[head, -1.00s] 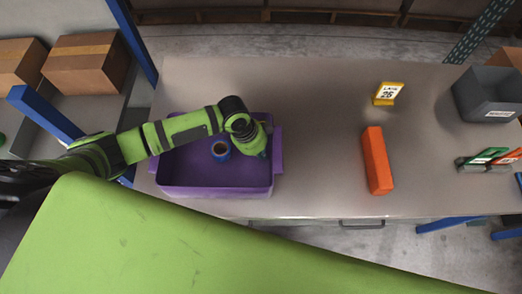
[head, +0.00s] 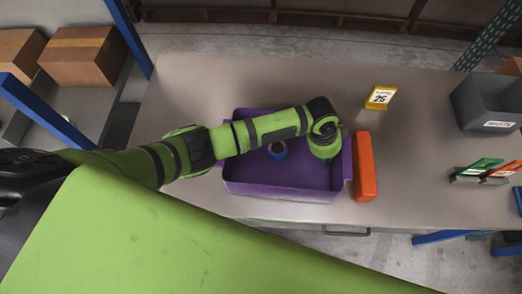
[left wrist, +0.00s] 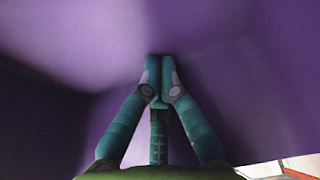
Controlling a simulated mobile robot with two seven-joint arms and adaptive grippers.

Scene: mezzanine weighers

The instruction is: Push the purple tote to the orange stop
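The purple tote (head: 275,190) stands on the grey bench, with its right side right beside the orange stop (head: 364,168). I cannot tell whether they touch or a thin gap is left. My right gripper is out of view.
A yellow sign (head: 380,97) stands behind the stop. A grey bin (head: 490,103) and a holder with green and orange cards (head: 484,172) stand at the right. Cardboard boxes (head: 82,56) sit on a shelf at left. The bench left of the tote is clear.

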